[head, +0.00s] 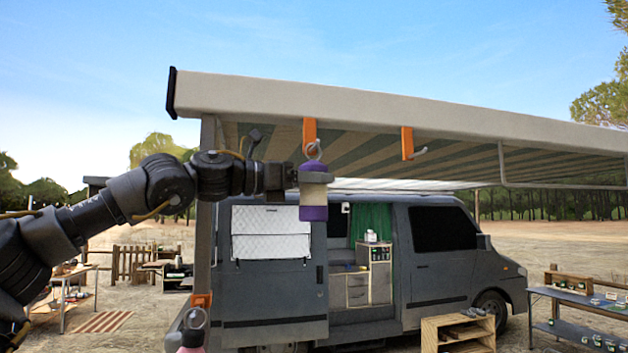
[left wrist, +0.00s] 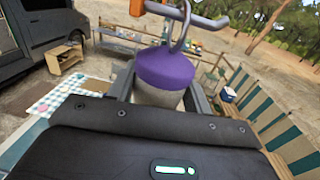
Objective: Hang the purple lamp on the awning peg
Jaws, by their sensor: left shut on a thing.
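The purple lamp (head: 313,206) has purple ends, a pale middle and a metal ring on top. It hangs upright in my left gripper (head: 299,178), which is shut on its pale middle. An orange awning peg (head: 310,133) is fixed to the awning's front edge, directly above the lamp. The lamp's ring overlaps the peg's hook in the head view. In the left wrist view the purple cap (left wrist: 166,70) sits between my fingers, and the ring crosses the metal peg rod (left wrist: 205,22). I cannot tell whether the ring is around the rod. My right gripper is out of view.
A second orange peg (head: 407,143) with a hook is farther right on the awning edge (head: 400,110). A pink lamp (head: 192,338) is at an orange bracket (head: 201,301) on the awning post. The grey van (head: 268,295) stands behind.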

